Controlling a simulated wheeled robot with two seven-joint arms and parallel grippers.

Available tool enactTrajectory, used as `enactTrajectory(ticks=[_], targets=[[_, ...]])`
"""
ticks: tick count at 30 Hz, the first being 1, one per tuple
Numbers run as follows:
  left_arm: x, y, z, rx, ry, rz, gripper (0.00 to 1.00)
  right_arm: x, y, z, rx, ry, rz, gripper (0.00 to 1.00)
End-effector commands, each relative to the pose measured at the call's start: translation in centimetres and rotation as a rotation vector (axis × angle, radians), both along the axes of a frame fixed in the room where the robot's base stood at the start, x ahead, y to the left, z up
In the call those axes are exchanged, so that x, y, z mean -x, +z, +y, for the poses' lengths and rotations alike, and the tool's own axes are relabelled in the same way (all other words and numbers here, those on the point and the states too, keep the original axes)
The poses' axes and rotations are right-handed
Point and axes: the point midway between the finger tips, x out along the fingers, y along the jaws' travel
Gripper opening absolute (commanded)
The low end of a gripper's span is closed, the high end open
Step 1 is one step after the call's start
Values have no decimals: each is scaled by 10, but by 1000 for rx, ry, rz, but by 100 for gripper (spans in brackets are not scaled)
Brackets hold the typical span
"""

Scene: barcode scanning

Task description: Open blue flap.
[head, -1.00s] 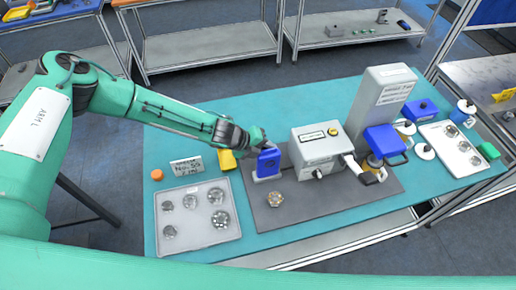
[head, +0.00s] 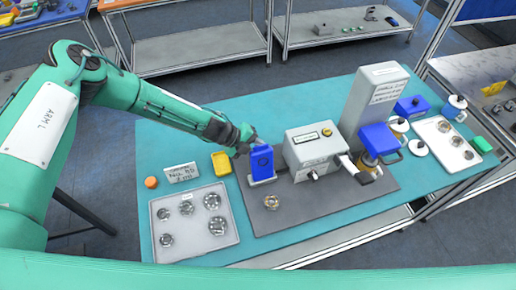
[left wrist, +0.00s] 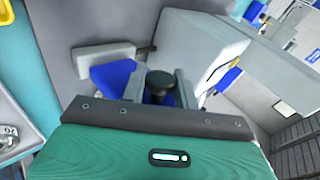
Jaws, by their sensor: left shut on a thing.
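The blue flap (head: 261,164) is an upright blue panel on a small grey base, left of the grey box machine. My left gripper (head: 250,142) is at its upper back edge, coming from the left. In the left wrist view, the fingers of my left gripper (left wrist: 160,90) are on either side of a round black knob (left wrist: 160,80). They are shut on it. A blue surface (left wrist: 112,74) shows just left of the knob. How the knob joins the flap is hidden. My right gripper is not in view.
The grey box machine (head: 310,150) stands close right of the flap on a dark mat (head: 330,200). A small yellow tray (head: 221,162) is left of it. A parts tray (head: 195,240) lies at front left. A tall grey unit (head: 374,100) stands farther right.

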Motion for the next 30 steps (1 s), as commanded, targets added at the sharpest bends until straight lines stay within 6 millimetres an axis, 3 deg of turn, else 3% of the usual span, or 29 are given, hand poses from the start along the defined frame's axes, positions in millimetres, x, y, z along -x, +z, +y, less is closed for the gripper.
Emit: enactTrajectory(ticks=[4,5,8,20,30], targets=[[1,-1,0,0,-2,2,0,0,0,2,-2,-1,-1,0],[1,-1,-1,0,-2,2,34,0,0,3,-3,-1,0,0],[1,-1,-1,0,-2,2,51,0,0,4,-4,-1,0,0],[0,4,5,0,0,-1,51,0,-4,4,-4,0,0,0],[6,41,45,0,1,-2,51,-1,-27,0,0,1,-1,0]])
